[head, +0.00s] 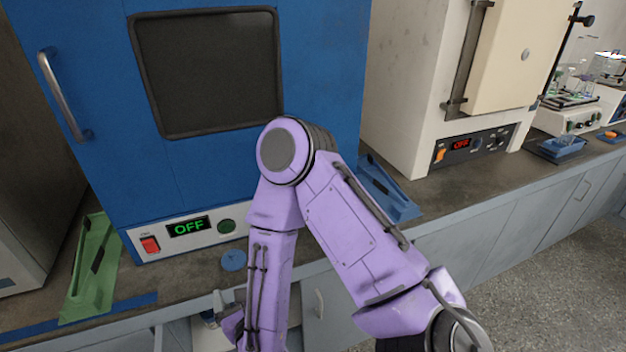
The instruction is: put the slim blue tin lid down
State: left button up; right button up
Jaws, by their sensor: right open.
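A small round blue lid (233,260) lies flat on the dark counter, just below the control panel of the blue oven and close to the counter's front edge. My right arm comes in from the lower right, bends at the elbow before the oven and runs down. My right gripper (214,314) is low in the picture, in front of the cabinet fronts, below the lid and apart from it in the picture. It is open, partly hidden by my forearm, and I see nothing held in it. My left gripper is not in view.
The blue oven (172,190) reads OFF. A green tray-like holder (95,268) stands at its left, a blue one (388,190) at its right. A cream oven (415,90) and small blue trays (562,148) stand farther right. Bare counter shows around the lid.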

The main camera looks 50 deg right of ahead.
jog(key=s+f+n+g+y, duration=0.3)
jog(key=s+f+n, duration=0.2)
jog(key=f+n, duration=0.65)
jog(key=s+d+f+n+g, duration=0.2)
jog(key=s+f+n, duration=0.3)
jog(key=n, duration=0.5)
jog(key=s+d+f+n+g+y, duration=0.1)
jog(key=s+d+f+n+g, duration=0.2)
jog(key=s+n, duration=0.7)
notch_tip(320, 180, down, 3)
jog(key=shift+s+r+n+g, duration=0.1)
jog(key=shift+s+n+g, duration=0.15)
jog(key=shift+n+g, duration=0.55)
jog(key=shift+m, duration=0.25)
